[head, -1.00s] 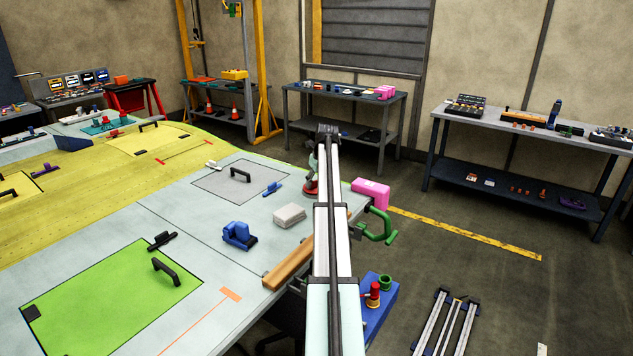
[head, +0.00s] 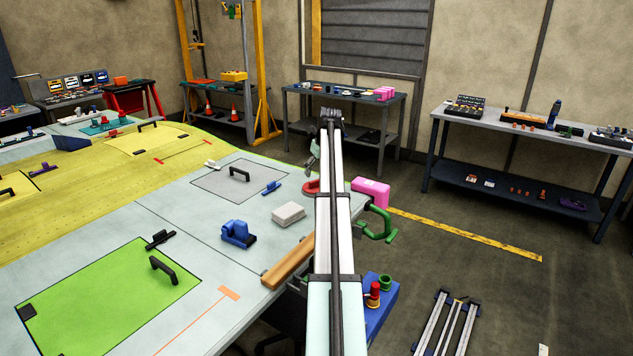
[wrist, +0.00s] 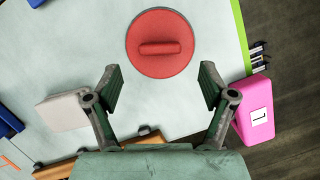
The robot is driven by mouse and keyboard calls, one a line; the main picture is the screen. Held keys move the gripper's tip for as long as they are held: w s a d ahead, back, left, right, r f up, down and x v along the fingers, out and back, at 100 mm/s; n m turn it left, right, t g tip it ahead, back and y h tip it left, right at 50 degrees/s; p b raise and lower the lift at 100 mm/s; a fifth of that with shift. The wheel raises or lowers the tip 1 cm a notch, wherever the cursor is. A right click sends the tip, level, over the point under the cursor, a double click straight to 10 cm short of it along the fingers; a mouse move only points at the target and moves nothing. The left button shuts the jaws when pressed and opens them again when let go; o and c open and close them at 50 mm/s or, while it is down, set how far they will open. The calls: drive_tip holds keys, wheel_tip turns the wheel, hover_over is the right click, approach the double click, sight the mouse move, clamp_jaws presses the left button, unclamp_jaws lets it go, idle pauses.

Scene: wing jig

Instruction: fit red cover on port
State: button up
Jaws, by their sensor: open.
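The red cover (wrist: 160,62) is a round disc with a raised bar handle, lying on the pale wing surface in the wrist view. In the head view only part of the red cover (head: 310,187) shows beside my arm. My gripper (wrist: 160,84) is open and empty, its two fingers spread apart above the surface. The cover is ahead of the fingertips and apart from them. In the head view my gripper (head: 313,158) hangs above the cover, partly hidden by my arm. No port opening shows; I cannot tell whether one is under the cover.
A pink block (wrist: 257,110) is right of the gripper and a pale grey block (wrist: 62,112) left. A green clamp (head: 378,225) grips the wing's edge. A wooden bar (head: 288,262) and a blue device (head: 238,234) are nearer. A blue box (head: 379,312) stands below the edge.

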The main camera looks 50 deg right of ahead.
drive_tip(key=b+v, duration=0.1)
drive_tip(key=v, duration=0.5)
drive_tip(key=shift+r, duration=0.35)
